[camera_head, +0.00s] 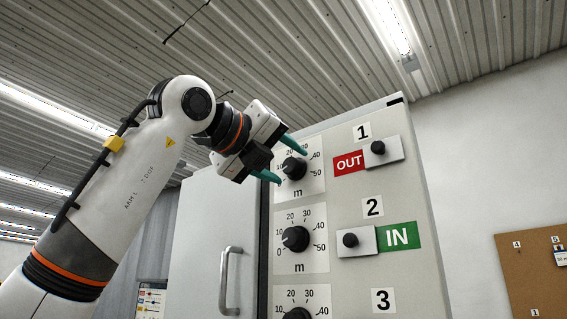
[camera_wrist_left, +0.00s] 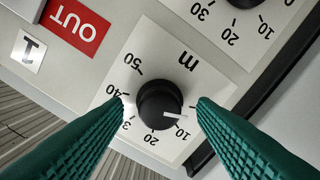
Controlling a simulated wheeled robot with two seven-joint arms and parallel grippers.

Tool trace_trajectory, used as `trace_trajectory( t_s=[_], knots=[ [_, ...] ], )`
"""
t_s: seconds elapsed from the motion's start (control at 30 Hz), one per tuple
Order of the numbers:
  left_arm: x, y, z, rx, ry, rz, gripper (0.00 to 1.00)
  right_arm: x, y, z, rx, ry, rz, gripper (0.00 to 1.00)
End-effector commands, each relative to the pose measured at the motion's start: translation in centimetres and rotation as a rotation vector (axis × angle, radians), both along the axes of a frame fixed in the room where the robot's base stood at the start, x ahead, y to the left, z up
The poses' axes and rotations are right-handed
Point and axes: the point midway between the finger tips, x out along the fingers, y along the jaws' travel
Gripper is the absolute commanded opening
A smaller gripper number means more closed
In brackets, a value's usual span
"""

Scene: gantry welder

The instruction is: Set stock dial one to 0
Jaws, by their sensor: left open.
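Stock dial one is a black round knob (camera_head: 293,168) on a white scale plate at the top of the grey panel, beside the label 1. In the left wrist view the knob (camera_wrist_left: 158,100) has a white mark pointing to the lower right, close to the 10 and apparently between it and the 0 end. The 0 is hidden by a finger. My left gripper (camera_head: 292,166) is open. Its two green fingers stand on either side of the knob, with a gap visible on both sides in the wrist view. My right gripper is not in view.
Dial two (camera_head: 295,239) and a third dial (camera_head: 298,313) sit below. A red OUT slider (camera_head: 378,148) and a green IN slider (camera_head: 351,240) are to the right. A door handle (camera_head: 227,281) sticks out at the left.

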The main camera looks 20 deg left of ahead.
Motion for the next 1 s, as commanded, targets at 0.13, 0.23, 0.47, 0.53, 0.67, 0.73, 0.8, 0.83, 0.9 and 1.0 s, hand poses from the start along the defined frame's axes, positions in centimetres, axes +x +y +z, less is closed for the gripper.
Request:
trace_trajectory(
  t_s=[0.13,0.23,0.47,0.53,0.67,0.73,0.8,0.83,0.9,1.0],
  knots=[
    [-2.6,1.0,-0.3,-0.002,-0.005,0.001,0.52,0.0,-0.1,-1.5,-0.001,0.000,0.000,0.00],
    [-4.7,1.7,-0.3,-0.001,-0.006,0.000,0.52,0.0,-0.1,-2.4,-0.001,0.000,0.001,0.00],
    [-8.8,3.2,-0.2,-0.003,-0.004,0.000,0.52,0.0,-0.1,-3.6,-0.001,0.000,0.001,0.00],
    [-9.7,3.5,-0.1,-0.002,-0.003,0.000,0.52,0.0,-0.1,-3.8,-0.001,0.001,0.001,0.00],
    [-10.5,3.9,-0.1,-0.002,-0.003,0.001,0.52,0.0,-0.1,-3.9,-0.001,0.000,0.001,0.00],
    [-10.7,4.0,0.0,-0.002,-0.002,0.000,0.52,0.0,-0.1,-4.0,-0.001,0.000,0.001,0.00],
    [-10.8,4.0,0.0,-0.002,-0.002,0.000,0.52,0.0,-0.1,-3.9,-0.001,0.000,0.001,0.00],
    [-10.8,4.0,0.0,-0.001,-0.001,0.000,0.52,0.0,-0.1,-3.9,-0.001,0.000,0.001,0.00],
    [-10.7,4.0,0.0,-0.001,-0.001,0.000,0.52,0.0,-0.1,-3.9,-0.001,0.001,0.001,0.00],
    [-10.7,4.0,0.0,-0.002,-0.002,0.000,0.52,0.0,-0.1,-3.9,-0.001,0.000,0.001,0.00]
  ],
)
